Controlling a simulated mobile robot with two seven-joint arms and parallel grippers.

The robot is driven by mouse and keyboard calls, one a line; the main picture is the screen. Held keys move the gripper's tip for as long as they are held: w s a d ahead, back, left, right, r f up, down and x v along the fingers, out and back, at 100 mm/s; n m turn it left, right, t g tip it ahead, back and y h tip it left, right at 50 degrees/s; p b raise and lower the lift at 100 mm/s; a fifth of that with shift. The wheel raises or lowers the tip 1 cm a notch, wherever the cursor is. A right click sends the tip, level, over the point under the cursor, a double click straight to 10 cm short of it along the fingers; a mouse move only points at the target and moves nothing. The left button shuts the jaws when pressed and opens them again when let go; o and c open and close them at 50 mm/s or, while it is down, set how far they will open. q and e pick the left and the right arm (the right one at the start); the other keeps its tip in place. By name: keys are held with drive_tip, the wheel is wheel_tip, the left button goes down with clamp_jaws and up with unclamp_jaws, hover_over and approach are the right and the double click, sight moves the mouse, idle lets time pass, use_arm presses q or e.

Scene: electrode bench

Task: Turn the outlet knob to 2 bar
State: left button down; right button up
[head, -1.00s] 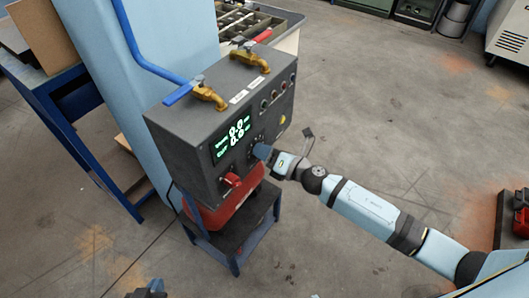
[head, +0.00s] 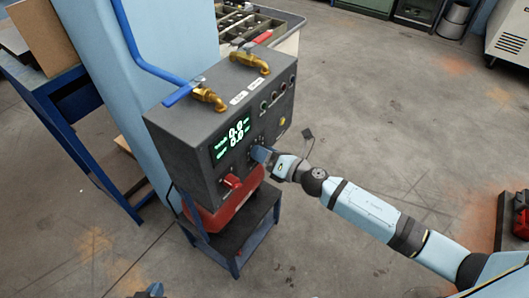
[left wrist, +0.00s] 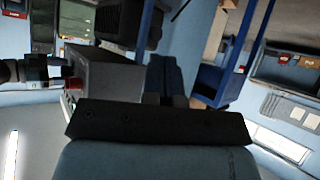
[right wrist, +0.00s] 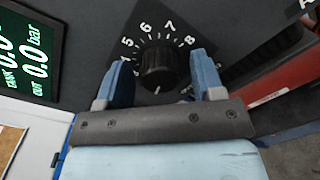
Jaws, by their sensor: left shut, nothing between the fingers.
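The dark grey control box (head: 175,135) stands on a blue stand in the head view. Its display (head: 232,137) shows green digits; in the right wrist view the display (right wrist: 33,50) reads 0.0 bar on the OUT line. A black round knob (right wrist: 157,68) has a white number scale with 5 to 8 legible. A small white mark shows at its lower edge; I cannot tell if it is the pointer. My right gripper (head: 262,154) is at the panel, its blue fingers (right wrist: 162,80) open on either side of the knob with gaps visible. My left gripper (left wrist: 165,78) is shut and empty, away from the box.
A red handle (head: 231,181) sticks out of the panel near my right gripper. Two brass taps (head: 210,97) sit on top, with a blue pipe (head: 135,45) behind. A red object (head: 228,210) is under the box.

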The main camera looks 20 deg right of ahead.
use_arm(q)
drive_tip(key=shift+w+d+f+b, duration=0.15)
drive_tip(key=shift+f+b, duration=0.1)
drive_tip(key=shift+b, duration=0.8)
use_arm(e)
drive_tip(key=v, duration=1.4)
use_arm(q)
drive_tip(key=shift+f, duration=0.15)
